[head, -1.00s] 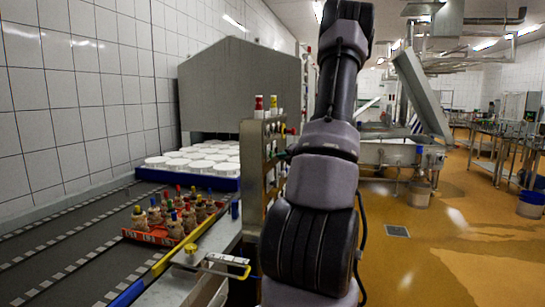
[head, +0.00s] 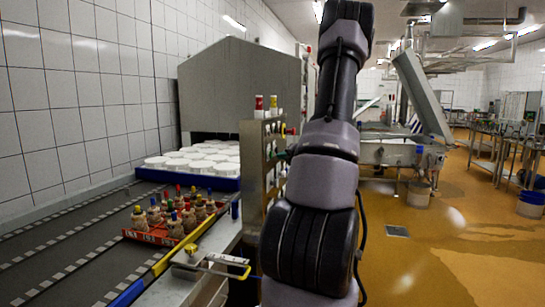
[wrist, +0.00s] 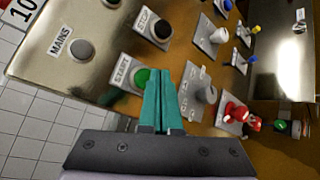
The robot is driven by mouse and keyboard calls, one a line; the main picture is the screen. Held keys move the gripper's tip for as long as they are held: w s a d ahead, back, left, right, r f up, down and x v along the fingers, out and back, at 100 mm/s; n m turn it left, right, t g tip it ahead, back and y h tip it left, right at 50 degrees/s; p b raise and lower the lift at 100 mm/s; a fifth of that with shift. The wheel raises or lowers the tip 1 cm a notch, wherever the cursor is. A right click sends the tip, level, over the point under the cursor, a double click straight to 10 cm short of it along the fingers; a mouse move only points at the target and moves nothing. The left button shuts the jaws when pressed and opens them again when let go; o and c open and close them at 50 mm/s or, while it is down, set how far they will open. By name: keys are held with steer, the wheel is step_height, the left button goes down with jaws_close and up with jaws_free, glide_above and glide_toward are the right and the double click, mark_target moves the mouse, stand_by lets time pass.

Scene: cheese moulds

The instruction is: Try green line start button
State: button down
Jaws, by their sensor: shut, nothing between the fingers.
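In the wrist view, a metal control panel (wrist: 100,25) carries a green button (wrist: 141,77) on a plate labelled START. My gripper (wrist: 161,72) is shut and empty, with its teal fingers pointing at the panel. The fingertips are just right of the green button and partly overlap it in the picture. I cannot tell whether they touch it. A black button (wrist: 161,29) on a plate labelled STOP sits above it. In the head view the panel (head: 252,165) stands edge-on beside my arm, and the button face is not readable.
A grey MAINS knob (wrist: 82,49) is left of the START plate. A grey selector (wrist: 206,94), a red knob (wrist: 236,111) and several blue and white controls are to the right. In the head view, a red crate of bottles (head: 158,238) sits on the conveyor at left.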

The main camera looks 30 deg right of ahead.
steer(key=shift+w+a, duration=0.1)
steer(key=shift+w+a, duration=0.15)
steer(key=shift+w, duration=0.05)
stand_by(0.4)
steer(key=shift+w+a, duration=0.35)
steer(key=shift+w, duration=0.05)
stand_by(0.7)
steer(key=shift+s+d, duration=0.6)
steer(key=shift+s, duration=0.1)
steer(key=shift+s+d, duration=1.6)
steer(key=shift+s, duration=0.3)
